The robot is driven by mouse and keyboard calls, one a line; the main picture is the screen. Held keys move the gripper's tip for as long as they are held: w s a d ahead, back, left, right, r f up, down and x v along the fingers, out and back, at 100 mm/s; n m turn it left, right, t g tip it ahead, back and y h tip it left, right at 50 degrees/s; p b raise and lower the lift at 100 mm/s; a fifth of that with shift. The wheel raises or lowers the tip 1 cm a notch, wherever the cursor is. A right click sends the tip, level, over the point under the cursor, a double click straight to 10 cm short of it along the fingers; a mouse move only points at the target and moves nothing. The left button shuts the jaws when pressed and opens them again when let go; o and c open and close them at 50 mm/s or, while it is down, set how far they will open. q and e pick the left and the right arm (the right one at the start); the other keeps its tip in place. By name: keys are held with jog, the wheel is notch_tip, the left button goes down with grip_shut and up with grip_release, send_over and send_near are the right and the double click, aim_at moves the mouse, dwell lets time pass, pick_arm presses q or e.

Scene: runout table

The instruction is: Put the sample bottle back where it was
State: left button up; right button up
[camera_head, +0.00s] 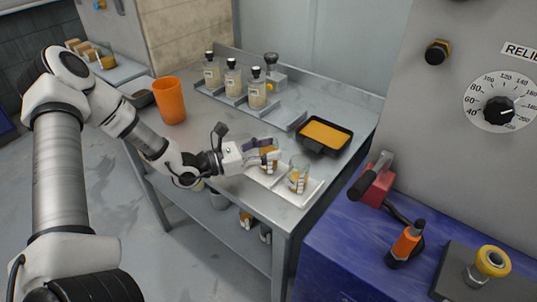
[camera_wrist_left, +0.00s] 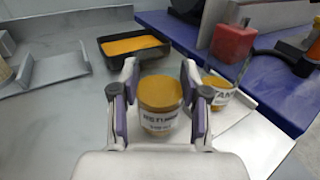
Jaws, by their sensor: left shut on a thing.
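My left gripper (camera_head: 264,157) is at the white tray (camera_head: 254,178) near the front of the metal table. Its fingers are shut on the sides of a glass jar of amber content (camera_wrist_left: 160,105) with a white label; the jar also shows in the head view (camera_head: 268,163), partly hidden. A second labelled amber jar (camera_head: 298,178) stands beside it on the tray. Three capped sample bottles (camera_head: 232,79) with pale yellow content stand upright in a grey rack (camera_head: 236,102) at the back. My right gripper is out of view.
A black pan of orange content (camera_head: 325,134) lies right of the rack. An orange cup (camera_head: 170,100) stands at the table's left. A blue bench (camera_head: 330,235) with a red lever block (camera_head: 378,186) borders the right. Bare tabletop lies between rack and tray.

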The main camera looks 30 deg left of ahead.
pick_arm(q)
jog(key=shift+f, duration=0.4)
jog(key=shift+s+a+r, duration=0.1)
jog(key=shift+f, duration=0.25)
jog(key=o, duration=1.2)
jog(key=shift+r, duration=0.1)
